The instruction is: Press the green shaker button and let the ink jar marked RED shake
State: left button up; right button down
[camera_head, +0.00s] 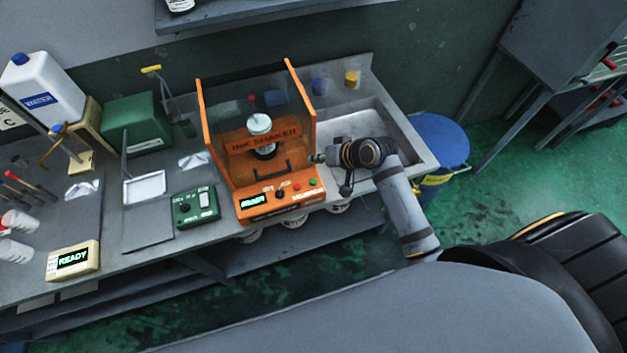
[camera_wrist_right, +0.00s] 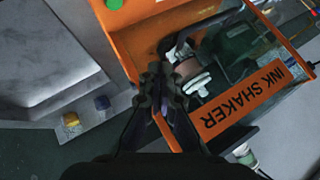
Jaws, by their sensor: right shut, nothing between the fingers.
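The orange ink shaker (camera_head: 275,205) stands on the bench at the centre of the head view, with clear side guards. A jar with a white lid (camera_head: 259,123) sits in it; no marking on the jar is readable. The green button (camera_head: 313,182) is at the right end of the shaker's front panel. It also shows at the top edge of the right wrist view (camera_wrist_right: 114,4). My right gripper (camera_head: 316,158) is shut and empty, above and beside the shaker's right side, apart from the button. In the right wrist view its fingertips (camera_wrist_right: 160,72) lie over the shaker's edge. My left gripper is out of view.
A red button (camera_head: 297,185) and a dark knob (camera_head: 281,194) sit left of the green one. A sink (camera_head: 375,125) lies right of the shaker, with a blue drum (camera_head: 440,135) beyond. A green control box (camera_head: 197,206) and a READY display (camera_head: 73,261) stand left.

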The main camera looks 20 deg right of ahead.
jog(key=b, duration=0.8)
send_over(316, 182)
notch_tip(316, 182, down, 8)
jog(key=shift+r, duration=0.15)
jog(key=shift+f+b, duration=0.3)
jog(key=shift+f, duration=0.25)
jog(key=shift+f, duration=0.2)
jog(key=shift+f, duration=0.25)
jog(key=shift+f, duration=0.45)
dwell(0.8)
dwell(0.4)
jog(key=shift+r+p, duration=0.9)
jog(key=shift+p, duration=0.15)
